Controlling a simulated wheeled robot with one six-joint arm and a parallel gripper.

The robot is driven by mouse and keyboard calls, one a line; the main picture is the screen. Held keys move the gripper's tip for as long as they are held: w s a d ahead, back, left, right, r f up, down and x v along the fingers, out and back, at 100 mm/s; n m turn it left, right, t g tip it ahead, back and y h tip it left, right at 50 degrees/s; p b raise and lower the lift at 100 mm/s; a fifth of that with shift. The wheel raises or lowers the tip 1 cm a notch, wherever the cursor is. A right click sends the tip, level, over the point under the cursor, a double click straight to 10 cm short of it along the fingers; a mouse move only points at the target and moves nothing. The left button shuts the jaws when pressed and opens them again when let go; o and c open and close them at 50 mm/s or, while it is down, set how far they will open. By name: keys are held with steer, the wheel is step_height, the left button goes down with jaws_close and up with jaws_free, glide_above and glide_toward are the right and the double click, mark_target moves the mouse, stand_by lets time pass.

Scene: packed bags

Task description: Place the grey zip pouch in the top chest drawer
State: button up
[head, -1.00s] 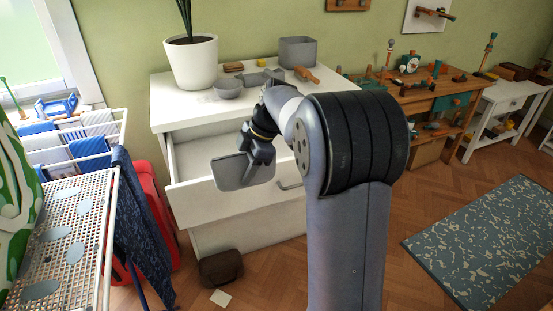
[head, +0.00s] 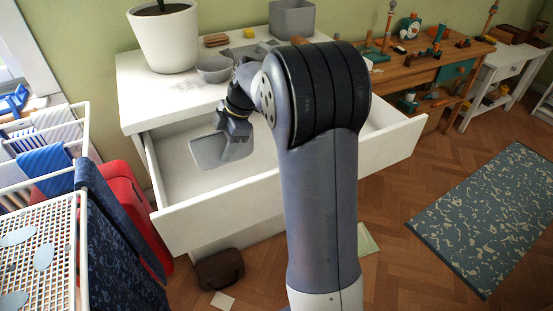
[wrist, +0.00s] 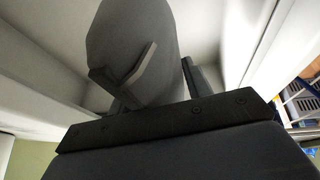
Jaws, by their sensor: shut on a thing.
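The grey zip pouch (head: 207,151) hangs from my gripper (head: 236,138) in the head view, flat and tilted. My gripper is shut on its edge. The pouch is over the open top drawer (head: 212,216) of the white chest, at about the height of the drawer's rim; I cannot tell whether it touches the drawer floor. In the wrist view the pouch (wrist: 135,40) shows as a grey rounded shape beyond the dark fingers (wrist: 150,82), with white drawer walls around it. My arm hides the middle of the drawer.
A potted plant (head: 168,38), a grey bowl (head: 214,69) and a grey bin (head: 291,19) stand on the chest top (head: 150,96). A drying rack (head: 35,225) and a red case (head: 128,190) are at the left. A brown bag (head: 219,269) lies on the floor below the drawer.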

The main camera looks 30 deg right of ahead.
step_height(320, 180, down, 10)
steer(key=shift+w+f, duration=0.1)
stand_by(0.4)
steer(key=shift+f+b, duration=0.2)
steer(key=shift+b, duration=0.2)
steer(key=o, duration=1.4)
steer(key=shift+r, duration=0.1)
steer(key=shift+r, duration=0.1)
steer(key=p+v, duration=0.1)
steer(key=v, duration=1.1)
